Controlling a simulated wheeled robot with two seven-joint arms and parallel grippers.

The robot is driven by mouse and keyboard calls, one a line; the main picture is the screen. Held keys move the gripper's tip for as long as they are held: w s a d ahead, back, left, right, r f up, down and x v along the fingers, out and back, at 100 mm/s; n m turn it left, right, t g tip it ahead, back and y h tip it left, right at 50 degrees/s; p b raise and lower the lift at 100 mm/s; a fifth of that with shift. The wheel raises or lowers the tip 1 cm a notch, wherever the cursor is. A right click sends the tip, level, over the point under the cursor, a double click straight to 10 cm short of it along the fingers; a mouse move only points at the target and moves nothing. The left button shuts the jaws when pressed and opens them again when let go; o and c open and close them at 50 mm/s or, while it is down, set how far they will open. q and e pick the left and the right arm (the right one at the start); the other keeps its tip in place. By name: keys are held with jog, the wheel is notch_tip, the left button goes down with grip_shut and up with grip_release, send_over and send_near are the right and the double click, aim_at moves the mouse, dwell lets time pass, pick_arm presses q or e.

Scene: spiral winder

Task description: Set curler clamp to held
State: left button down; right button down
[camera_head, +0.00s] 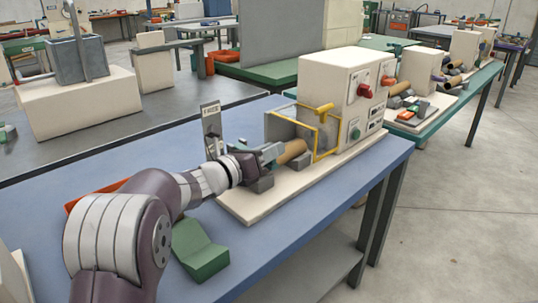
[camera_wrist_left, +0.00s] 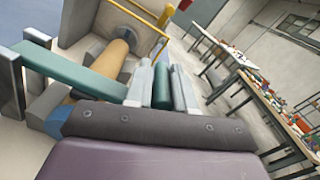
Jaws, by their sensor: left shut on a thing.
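The curler (camera_head: 335,95) is a cream machine box with a yellow guard frame, on a cream base on the blue table. A tan roll (camera_head: 292,152) sticks out of its front. My left gripper (camera_head: 272,152) is at the near end of the roll. In the left wrist view, its two grey fingers are shut on a teal handle (camera_wrist_left: 162,86). A flat teal bar (camera_wrist_left: 78,70) runs across over the tan roll (camera_wrist_left: 112,55). It looks like the clamp arm, but I cannot tell how it joins the handle. My right gripper is out of view.
A grey upright plate (camera_head: 211,138) with a label too small to read surely stands behind my left wrist. A green angled block (camera_head: 200,250) and an orange tray (camera_head: 90,196) lie near my arm. The table's front right is clear.

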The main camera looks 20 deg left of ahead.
pick_arm(q)
jog(key=shift+d+f, duration=0.2)
jog(key=shift+f, duration=0.35)
jog(key=c, duration=1.3)
grip_release()
jog(key=shift+s, duration=0.1)
jog(key=shift+o, duration=1.1)
jog(key=shift+s+d+r, duration=0.1)
jog(key=shift+s+r, duration=0.1)
jog(key=v, duration=1.2)
jog(key=shift+s+a+p, duration=0.2)
jog(key=shift+a+p, duration=0.1)
